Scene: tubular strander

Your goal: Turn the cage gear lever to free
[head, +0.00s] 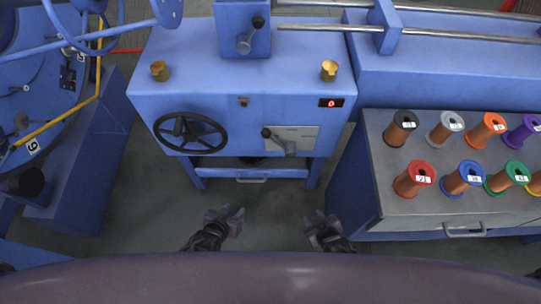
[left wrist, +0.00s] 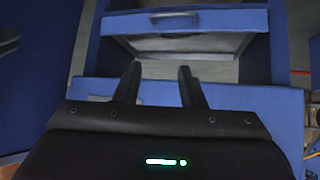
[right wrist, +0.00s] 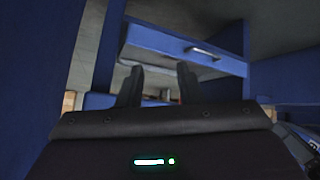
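A lever with a black knob (head: 277,140) sits on a pale plate (head: 302,135) on the front of the blue machine cabinet (head: 290,82). A second black-knobbed lever (head: 250,38) is on the upright box at the back of the cabinet top. I cannot tell from the pictures which is the cage gear lever; their markings are too small to read. My left gripper (head: 233,212) is open and empty, low in front of the cabinet. My right gripper (head: 320,217) is also open and empty, to the right of it. Both are apart from the levers.
A black handwheel (head: 190,133) is on the cabinet front, left of the front lever. Two brass knobs (head: 160,71) (head: 329,70) stand on top. A grey-topped bench (head: 395,210) with several spools is at the right. Large blue machine parts (head: 85,165) are at the left.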

